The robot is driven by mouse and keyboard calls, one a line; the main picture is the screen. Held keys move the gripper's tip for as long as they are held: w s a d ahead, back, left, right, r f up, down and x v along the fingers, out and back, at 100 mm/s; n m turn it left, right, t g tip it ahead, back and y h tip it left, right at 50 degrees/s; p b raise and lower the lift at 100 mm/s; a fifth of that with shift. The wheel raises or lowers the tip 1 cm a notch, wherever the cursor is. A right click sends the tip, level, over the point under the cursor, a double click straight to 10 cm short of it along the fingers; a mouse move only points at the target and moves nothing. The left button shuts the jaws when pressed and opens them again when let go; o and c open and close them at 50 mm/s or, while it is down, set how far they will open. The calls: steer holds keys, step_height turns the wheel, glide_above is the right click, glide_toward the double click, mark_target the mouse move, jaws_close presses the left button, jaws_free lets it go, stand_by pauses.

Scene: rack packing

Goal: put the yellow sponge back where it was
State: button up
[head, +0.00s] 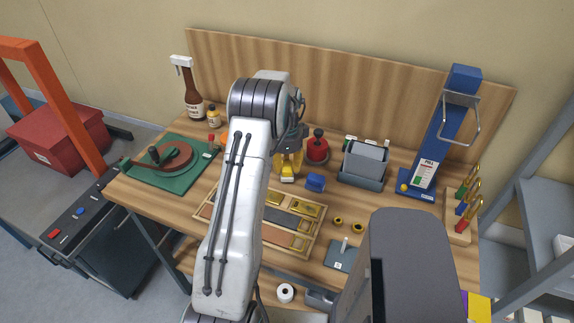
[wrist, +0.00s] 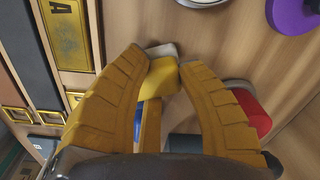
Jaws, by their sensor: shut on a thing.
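My gripper (head: 288,168) has yellow-brown ribbed fingers and hangs over the middle of the wooden workbench. In the wrist view, my gripper (wrist: 166,62) is shut on the yellow sponge (wrist: 157,80), a small yellow block with a pale end. The fingers cover part of its sides. In the head view the yellow sponge (head: 288,171) shows at the fingertips, just behind the wooden tray. Whether it touches the bench is hard to tell.
The tray (head: 325,221) with compartments lies in front of my gripper, partly behind my arm. A blue block (head: 315,183) and a red knobbed object (head: 317,150) stand close on the right. A grey holder (head: 363,163) stands farther right. A green mat (head: 181,182) lies left.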

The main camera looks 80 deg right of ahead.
mark_target(286, 165)
steer(key=shift+f, duration=0.45)
steer(key=shift+f, duration=0.1)
steer(key=shift+f, duration=0.15)
steer(key=o, duration=1.1)
steer(key=r, duration=0.6)
steer(key=r+b, duration=0.1)
steer(key=r, duration=0.5)
steer(key=shift+a+r, duration=0.2)
steer(key=shift+r, duration=0.05)
